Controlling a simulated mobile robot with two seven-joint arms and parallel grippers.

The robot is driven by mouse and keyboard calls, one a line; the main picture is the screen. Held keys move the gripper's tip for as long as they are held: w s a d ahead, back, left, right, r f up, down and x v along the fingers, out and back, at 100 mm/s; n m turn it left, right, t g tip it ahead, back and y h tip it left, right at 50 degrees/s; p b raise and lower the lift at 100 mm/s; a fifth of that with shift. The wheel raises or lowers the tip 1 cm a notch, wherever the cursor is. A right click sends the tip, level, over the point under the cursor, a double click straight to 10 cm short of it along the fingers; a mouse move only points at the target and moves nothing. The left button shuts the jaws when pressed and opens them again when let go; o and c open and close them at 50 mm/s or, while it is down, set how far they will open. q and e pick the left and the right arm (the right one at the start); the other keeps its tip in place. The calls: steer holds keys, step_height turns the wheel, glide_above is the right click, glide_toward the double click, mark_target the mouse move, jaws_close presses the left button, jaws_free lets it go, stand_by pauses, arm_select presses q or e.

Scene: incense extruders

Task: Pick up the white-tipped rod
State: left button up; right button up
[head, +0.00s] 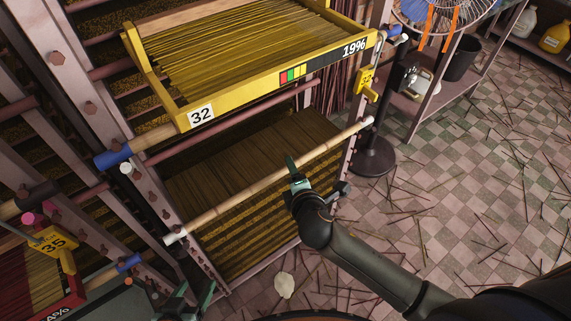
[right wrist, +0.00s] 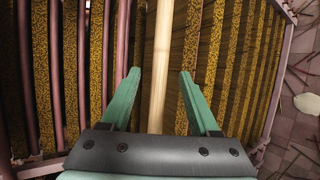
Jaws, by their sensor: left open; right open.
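The white-tipped rod (head: 240,196) is a pale wooden pole with white ends. In the head view it slants across the front of the rack, below the yellow tray. My right gripper (head: 289,160) is at the rod, right of its middle; one finger covers part of it. In the right wrist view the rod (right wrist: 160,50) runs between the two green fingers of the open right gripper (right wrist: 160,74), with a gap on each side. My left gripper (head: 196,290) is open and empty at the bottom edge, low and left of the rod.
A yellow tray (head: 262,86) marked 32 and 19% holds thin sticks on a blue-ended rod above. A fan (head: 445,12) on a black stand (head: 372,155) is right of the rack. Sticks litter the checkered floor (head: 480,190).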

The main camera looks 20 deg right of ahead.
steer(key=shift+w+f, duration=0.25)
steer(key=shift+w, duration=0.25)
steer(key=shift+s+r, duration=0.1)
steer(key=shift+c, duration=0.4)
jaws_close()
stand_by(0.6)
